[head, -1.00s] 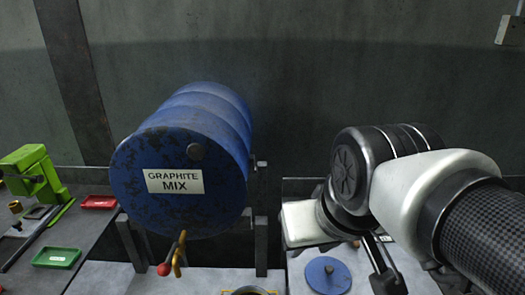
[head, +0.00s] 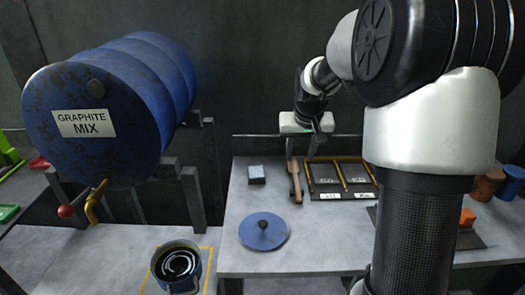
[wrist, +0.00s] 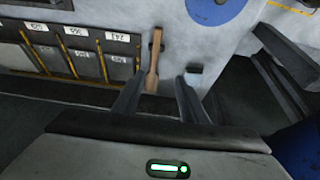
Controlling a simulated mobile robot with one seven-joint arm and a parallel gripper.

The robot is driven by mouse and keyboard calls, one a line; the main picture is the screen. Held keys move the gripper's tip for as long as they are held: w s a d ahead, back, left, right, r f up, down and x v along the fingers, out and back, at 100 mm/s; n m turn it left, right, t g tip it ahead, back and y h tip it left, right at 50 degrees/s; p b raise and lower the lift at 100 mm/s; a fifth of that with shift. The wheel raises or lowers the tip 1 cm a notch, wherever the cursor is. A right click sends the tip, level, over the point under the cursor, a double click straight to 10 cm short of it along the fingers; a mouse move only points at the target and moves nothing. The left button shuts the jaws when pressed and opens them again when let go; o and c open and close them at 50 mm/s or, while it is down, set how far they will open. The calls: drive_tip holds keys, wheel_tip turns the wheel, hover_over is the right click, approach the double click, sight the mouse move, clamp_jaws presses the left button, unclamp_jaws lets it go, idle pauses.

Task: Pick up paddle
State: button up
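The paddle (head: 296,182) is a thin wooden piece lying on the grey bench, left of the dark labelled rack. It also shows in the wrist view (wrist: 154,60), with its narrow part toward the upper edge of the picture. My gripper (head: 303,147) hangs over the back of the bench, above and behind the paddle. In the wrist view my gripper (wrist: 160,82) has its two fingers apart with nothing between them. The paddle's near end lies just beyond the gap between the fingertips. I cannot tell the exact height above it.
The labelled rack (head: 342,182) is close right of the paddle. A grey-blue block (head: 257,174) and a blue round lid (head: 264,232) lie to its left and front. A blue pot (head: 176,269) stands at front left, below the graphite drum (head: 95,120).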

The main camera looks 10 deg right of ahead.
drive_tip(key=b, duration=0.1)
approach(297, 184)
drive_tip(key=f, duration=0.2)
drive_tip(key=shift+w+a+f, duration=0.2)
drive_tip(key=shift+w+f, duration=0.2)
drive_tip(key=shift+d+x, duration=0.15)
drive_tip(key=shift+x, duration=1.15)
drive_tip(key=shift+d+x, duration=0.1)
drive_tip(key=shift+x, duration=1.25)
drive_tip(key=shift+w+r, duration=0.1)
drive_tip(key=shift+r, duration=0.05)
clamp_jaws()
